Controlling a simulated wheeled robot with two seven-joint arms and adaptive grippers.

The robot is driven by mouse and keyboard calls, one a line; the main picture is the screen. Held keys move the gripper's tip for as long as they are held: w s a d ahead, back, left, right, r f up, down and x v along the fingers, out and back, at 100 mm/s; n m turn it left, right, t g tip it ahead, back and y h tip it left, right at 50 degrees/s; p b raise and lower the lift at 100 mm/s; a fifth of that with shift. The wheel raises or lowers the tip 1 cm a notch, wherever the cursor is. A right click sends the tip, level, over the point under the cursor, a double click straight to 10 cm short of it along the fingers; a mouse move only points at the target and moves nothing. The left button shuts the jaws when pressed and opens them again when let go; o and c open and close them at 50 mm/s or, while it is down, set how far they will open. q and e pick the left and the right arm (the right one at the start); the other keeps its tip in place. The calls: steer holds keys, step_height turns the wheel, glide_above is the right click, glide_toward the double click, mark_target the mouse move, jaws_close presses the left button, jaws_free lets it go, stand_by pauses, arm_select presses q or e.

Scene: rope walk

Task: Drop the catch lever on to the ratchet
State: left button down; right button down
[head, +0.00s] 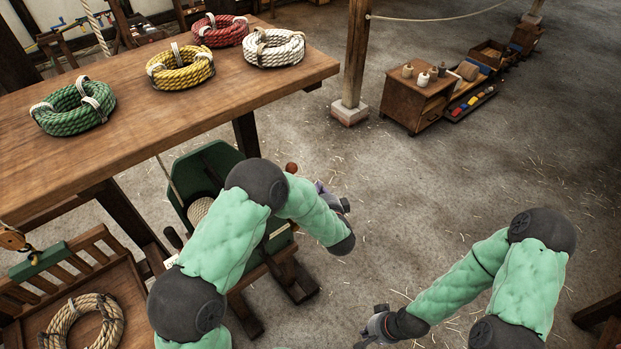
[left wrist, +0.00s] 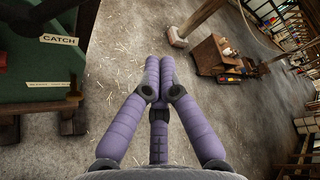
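A green winch-like machine (head: 208,163) with a rope drum (head: 199,211) stands beside the table, partly hidden behind my left arm. In the left wrist view its green side carries a CATCH label (left wrist: 58,40) at the upper left. A reddish-brown round knob (head: 291,168) shows beside my left forearm; I cannot tell whether it belongs to the catch lever. The ratchet cannot be made out. My left gripper (head: 335,198) is right of the machine; in the left wrist view its purple fingers (left wrist: 159,72) meet, with nothing visible between them. My right gripper (head: 374,326) is low over the floor, its fingers unclear.
The wooden table (head: 130,130) bears green, yellow, red and white rope coils. A slatted wooden crate (head: 135,285) with a tan coil (head: 85,318) is at lower left. A post (head: 354,60) and a small cabinet (head: 415,100) stand beyond. The floor between is clear.

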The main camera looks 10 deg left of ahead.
mark_target(296, 168)
arm_select(q)
steer(key=w+a+p, duration=0.1)
steer(key=w+a, duration=0.5)
steer(key=shift+a+f+p, duration=0.25)
steer(key=shift+a+p, duration=0.15)
steer(key=shift+r, duration=0.1)
stand_by(0.5)
steer(key=shift+s+a+r+n+b, duration=0.2)
steer(key=shift+s+r+n+b, duration=0.05)
steer(key=shift+r+n+b, duration=0.1)
steer(key=shift+t, duration=0.3)
steer(key=shift+s+a+r+n+t+b, duration=0.5)
steer(key=shift+s+a+r+n+b, duration=0.3)
steer(key=shift+b, duration=0.35)
steer(key=s+a+r+n+t+b, duration=0.2)
steer(key=s+a+r+n+b, duration=0.1)
steer(key=s+n+b, duration=0.2)
steer(key=shift+a+t+y+b, duration=0.35)
steer(key=shift+t+y+b, duration=0.05)
steer(key=shift+b, duration=0.8)
